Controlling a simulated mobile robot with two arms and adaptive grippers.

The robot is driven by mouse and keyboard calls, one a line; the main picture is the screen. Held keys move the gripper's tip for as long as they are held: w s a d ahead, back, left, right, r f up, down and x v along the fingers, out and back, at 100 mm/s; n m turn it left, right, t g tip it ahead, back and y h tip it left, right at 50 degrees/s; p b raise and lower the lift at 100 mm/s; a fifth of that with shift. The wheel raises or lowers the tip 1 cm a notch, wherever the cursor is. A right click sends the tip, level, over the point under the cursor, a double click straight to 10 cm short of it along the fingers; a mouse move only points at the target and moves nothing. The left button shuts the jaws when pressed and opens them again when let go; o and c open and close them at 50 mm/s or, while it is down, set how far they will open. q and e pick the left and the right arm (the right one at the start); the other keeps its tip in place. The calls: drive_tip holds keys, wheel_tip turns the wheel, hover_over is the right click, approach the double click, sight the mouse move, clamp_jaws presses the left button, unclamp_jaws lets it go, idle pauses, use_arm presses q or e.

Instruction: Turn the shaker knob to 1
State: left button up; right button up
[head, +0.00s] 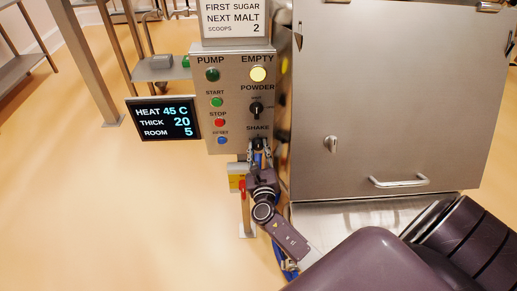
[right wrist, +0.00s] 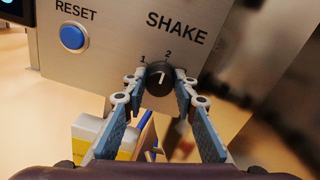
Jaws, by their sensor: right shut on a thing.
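The shaker knob (right wrist: 160,78) is a black round knob under the SHAKE label, low on the steel control panel (head: 240,75). In the right wrist view its white mark points up, towards the 2 rather than the 1. My right gripper (right wrist: 158,80) has its fingers on either side of the knob and is shut on it. In the head view the gripper (head: 260,152) reaches the panel's lower edge from below and partly hides the knob (head: 258,143). My left gripper is not in view.
A blue RESET button (right wrist: 73,37) sits left of the knob. Above are a red STOP button (head: 220,122), a green START button (head: 216,102) and the POWDER knob (head: 256,108). A display (head: 164,120) stands left; a steel cabinet door (head: 400,90) stands right.

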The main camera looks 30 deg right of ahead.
drive_tip(key=shift+r, duration=0.1)
drive_tip(key=n+p, duration=0.2)
drive_tip(key=n, duration=0.1)
drive_tip(key=shift+r, duration=0.1)
drive_tip(key=n+p, duration=0.3)
drive_tip(key=shift+a, duration=0.1)
drive_tip(key=n+p, duration=0.2)
drive_tip(key=n, duration=0.1)
drive_tip(key=shift+w+n+g, duration=0.1)
drive_tip(key=shift+n+g, duration=0.2)
drive_tip(key=shift+a+f+n+p, duration=0.1)
drive_tip(key=shift+f+n+p, duration=0.15)
drive_tip(key=shift+n+p, duration=0.55)
drive_tip(key=shift+f+n, duration=0.1)
drive_tip(key=shift+n, duration=0.3)
drive_tip(key=o, duration=1.2)
drive_tip(key=shift+c, duration=0.2)
